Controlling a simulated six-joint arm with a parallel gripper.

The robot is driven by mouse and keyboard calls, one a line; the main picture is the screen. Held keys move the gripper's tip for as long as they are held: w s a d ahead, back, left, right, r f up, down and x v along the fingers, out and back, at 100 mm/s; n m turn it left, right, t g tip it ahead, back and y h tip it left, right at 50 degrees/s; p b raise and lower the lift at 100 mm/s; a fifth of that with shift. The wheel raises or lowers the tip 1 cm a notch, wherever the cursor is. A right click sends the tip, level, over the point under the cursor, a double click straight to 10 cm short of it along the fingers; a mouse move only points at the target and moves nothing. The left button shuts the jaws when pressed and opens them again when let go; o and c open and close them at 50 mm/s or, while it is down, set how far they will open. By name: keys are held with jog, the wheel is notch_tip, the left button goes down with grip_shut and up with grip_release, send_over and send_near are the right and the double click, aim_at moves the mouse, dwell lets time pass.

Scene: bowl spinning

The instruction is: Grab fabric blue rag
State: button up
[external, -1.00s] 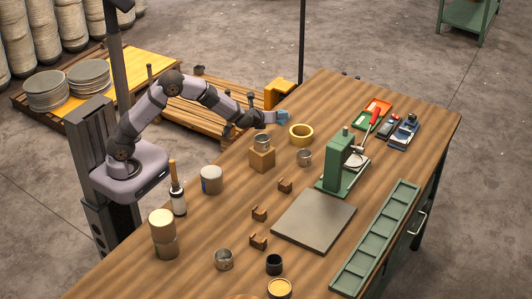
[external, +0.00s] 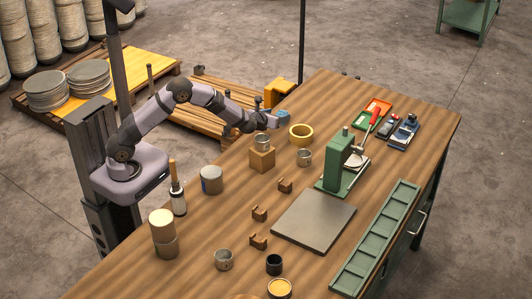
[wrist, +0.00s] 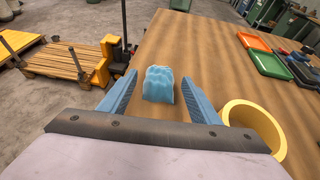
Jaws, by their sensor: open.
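The blue fabric rag (wrist: 158,86) is a small crumpled light-blue heap on the wooden table, near its edge. In the wrist view it lies between and a little ahead of the two blue fingers of my gripper (wrist: 159,78). The gripper is open, with visible gaps on both sides of the rag. In the external view my gripper (external: 274,120) is over the far left edge of the table, and its blue fingers are hard to tell from the rag there.
A yellow ring (external: 301,134) stands close to the right of my gripper, also in the wrist view (wrist: 252,128). A can on a wooden block (external: 262,160) is just nearer the camera. A green press (external: 339,165) stands further right. Bare tabletop lies beyond the rag.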

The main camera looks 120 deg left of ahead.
aim_at(280, 114)
jog(key=shift+p+x, duration=0.85)
jog(key=shift+x, duration=1.45)
jog(key=shift+d+f, duration=0.1)
jog(key=shift+f, duration=0.1)
jog(key=c, duration=1.1)
